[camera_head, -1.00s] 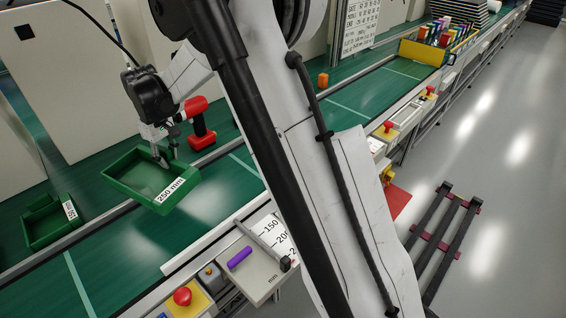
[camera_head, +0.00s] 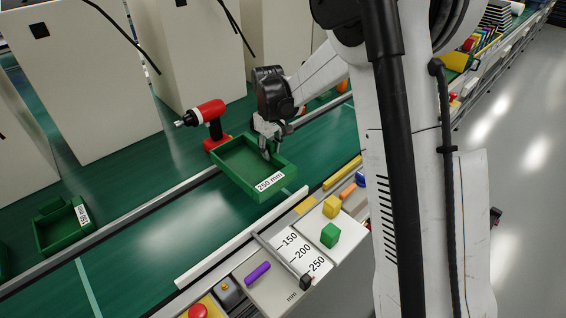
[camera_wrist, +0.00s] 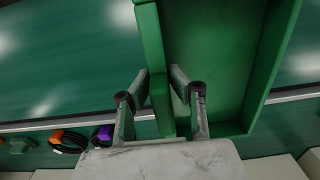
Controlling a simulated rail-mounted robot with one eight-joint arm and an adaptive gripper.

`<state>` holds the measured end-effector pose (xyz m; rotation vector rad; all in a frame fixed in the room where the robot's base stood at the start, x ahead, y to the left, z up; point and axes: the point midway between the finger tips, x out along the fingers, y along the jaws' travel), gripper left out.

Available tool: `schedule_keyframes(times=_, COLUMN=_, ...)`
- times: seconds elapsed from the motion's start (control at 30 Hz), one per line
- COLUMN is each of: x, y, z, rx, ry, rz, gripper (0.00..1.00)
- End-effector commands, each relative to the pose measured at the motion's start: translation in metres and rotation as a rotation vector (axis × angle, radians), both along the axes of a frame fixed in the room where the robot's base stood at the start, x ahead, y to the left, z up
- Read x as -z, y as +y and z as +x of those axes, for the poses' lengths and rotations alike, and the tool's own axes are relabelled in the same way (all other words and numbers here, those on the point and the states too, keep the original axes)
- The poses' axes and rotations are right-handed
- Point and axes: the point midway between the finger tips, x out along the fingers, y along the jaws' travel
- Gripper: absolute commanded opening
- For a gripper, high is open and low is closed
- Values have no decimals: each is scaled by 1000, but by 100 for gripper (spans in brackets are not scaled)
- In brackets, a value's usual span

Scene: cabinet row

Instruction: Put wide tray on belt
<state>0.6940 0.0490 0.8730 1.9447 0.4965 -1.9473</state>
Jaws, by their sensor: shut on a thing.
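The wide tray (camera_head: 228,176) is a green open box labelled "250 mm", seen in the head view above the belt area near the metal rail. My gripper (camera_head: 266,146) is shut on one wall of it, with a finger on each side. In the wrist view my gripper (camera_wrist: 160,97) pinches the green wall (camera_wrist: 152,55), and the tray's inside lies to the right. The tray is slightly tilted in the head view. The green belt (camera_head: 130,250) runs below it; whether the tray touches the belt or rail I cannot tell.
A smaller green tray (camera_head: 62,230) labelled "150" lies at left. A red drill (camera_head: 211,112) stands behind the wide tray. A measuring board (camera_head: 296,258) and a purple piece (camera_head: 257,272) sit in front, with yellow (camera_head: 332,206) and green (camera_head: 330,235) cubes beside it. Belt left of the tray is clear.

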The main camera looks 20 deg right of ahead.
Motion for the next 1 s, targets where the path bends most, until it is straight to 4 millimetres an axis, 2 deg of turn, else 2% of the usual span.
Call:
schedule_keyframes(times=0.03, x=7, y=-10, z=6, rx=4, ry=0, rz=0, gripper=0)
schedule_keyframes(times=0.2, x=25, y=-35, z=21, rx=3, ry=0, rz=0, gripper=0)
schedule_keyframes(times=0.33, x=32, y=-46, z=28, rx=2, ry=0, rz=0, gripper=0)
schedule_keyframes(times=0.53, x=41, y=-49, z=30, rx=1, ry=0, rz=0, gripper=0)
schedule_keyframes(times=0.8, x=73, y=-49, z=29, rx=1, ry=0, rz=0, gripper=0)
schedule_keyframes(times=1.0, x=74, y=-49, z=29, rx=0, ry=0, rz=0, gripper=0)
